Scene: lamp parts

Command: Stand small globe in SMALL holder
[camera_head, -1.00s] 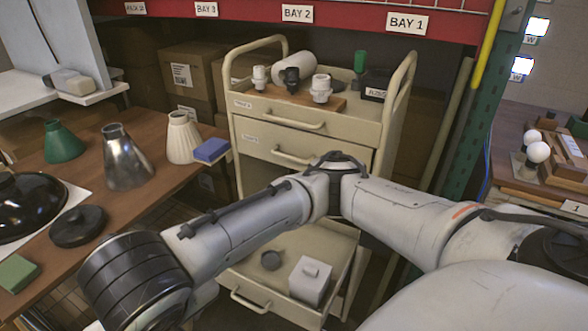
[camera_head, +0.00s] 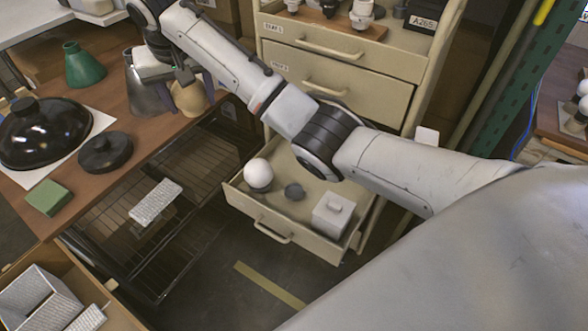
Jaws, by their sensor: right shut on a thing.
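My right arm reaches from the lower right to the upper left, and my right gripper (camera_head: 185,75) is among the lampshades. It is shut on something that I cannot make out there. A white globe (camera_head: 258,172) sits on a dark round base in the open bottom drawer (camera_head: 272,219). Two more white globes stand at the right edge, the upper one (camera_head: 583,88) clearest. My left gripper is out of view.
A green shade (camera_head: 83,66), a metal shade (camera_head: 143,95) and a cream shade (camera_head: 190,99) stand on the left table. A black dome (camera_head: 45,140), black disc (camera_head: 104,154) and green block (camera_head: 47,198) lie nearer.

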